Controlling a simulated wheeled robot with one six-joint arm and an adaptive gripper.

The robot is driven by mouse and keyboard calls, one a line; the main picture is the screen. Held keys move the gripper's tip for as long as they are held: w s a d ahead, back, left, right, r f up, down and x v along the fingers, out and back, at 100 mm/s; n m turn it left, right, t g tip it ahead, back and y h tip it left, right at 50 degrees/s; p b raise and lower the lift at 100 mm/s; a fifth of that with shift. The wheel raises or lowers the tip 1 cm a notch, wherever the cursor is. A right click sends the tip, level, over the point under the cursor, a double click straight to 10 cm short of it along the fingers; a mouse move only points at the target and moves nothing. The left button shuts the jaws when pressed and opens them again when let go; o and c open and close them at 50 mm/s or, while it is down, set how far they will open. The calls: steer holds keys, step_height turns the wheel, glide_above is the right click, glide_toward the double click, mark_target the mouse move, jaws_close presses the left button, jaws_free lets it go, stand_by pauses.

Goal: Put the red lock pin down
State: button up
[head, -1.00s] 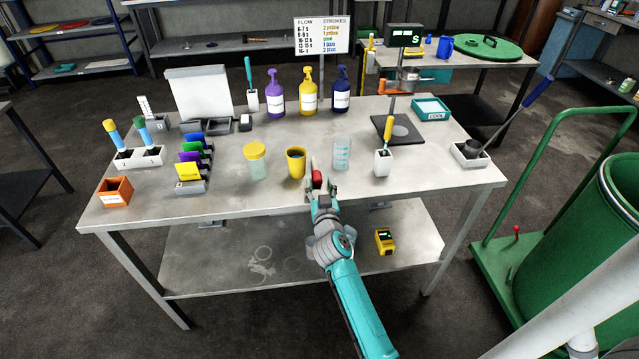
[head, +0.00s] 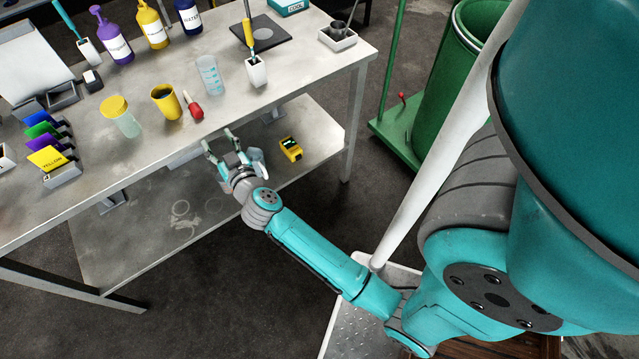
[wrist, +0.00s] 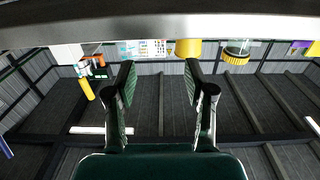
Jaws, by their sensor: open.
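A small red upright pin with a rounded top (head: 403,97) stands on the flat green base beside the green drum, at the upper right of the head view. It looks like the red lock pin, but it is small there. My gripper (head: 217,138) is open and empty, just off the front edge of the steel table and far to the left of the pin. The wrist view shows its two fingers (wrist: 161,82) spread apart with nothing between them. The pin does not show in the wrist view.
A red-bulbed dropper (head: 194,108) lies on the table (head: 150,155) near a yellow cup (head: 165,101) and a clear beaker (head: 209,76). A yellow device (head: 291,149) rests on the lower shelf. A white pole (head: 430,140) crosses between my arm and the green drum (head: 443,75).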

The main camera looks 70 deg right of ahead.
steer(key=s+a+n+y, duration=0.2)
steer(key=s+a, duration=0.5)
steer(key=s, duration=0.5)
steer(key=s+a+r+n+y, duration=0.1)
steer(key=s+a+y, duration=0.3)
steer(key=s, duration=0.9)
steer(key=s+a+n+y, duration=0.4)
steer(key=s+a, duration=0.6)
steer(key=s, duration=0.2)
steer(key=shift+s+a+r, duration=0.25)
steer(key=shift+a+r, duration=0.1)
steer(key=shift+r, duration=0.05)
steer(key=shift+s+a+r, duration=0.1)
steer(key=shift+s+a, duration=0.05)
steer(key=shift+s, duration=0.15)
steer(key=shift+c, duration=1.1)
